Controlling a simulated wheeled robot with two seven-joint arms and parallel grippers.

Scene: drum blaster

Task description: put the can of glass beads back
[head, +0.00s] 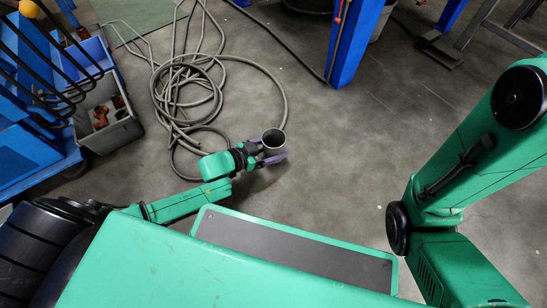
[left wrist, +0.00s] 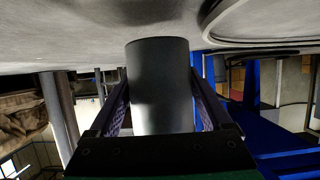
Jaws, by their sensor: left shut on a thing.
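The can (head: 273,138) is a grey cylinder with its round top toward the head camera. It stands out over the floor in front of my base, and I cannot tell whether it touches the floor. My left gripper (head: 271,152) is shut on it, with one purple finger on each side. In the left wrist view the can (left wrist: 160,85) fills the space between the two fingers (left wrist: 160,108). No glass beads can be made out. My right arm shows at the right of the head view, but its gripper is out of view.
A coiled grey hose (head: 190,95) lies on the floor just beyond and left of the can. A blue cart (head: 30,140) and a grey crate (head: 108,130) with brown parts stand at the left. A blue post (head: 352,45) rises at the back. The floor right of the can is clear.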

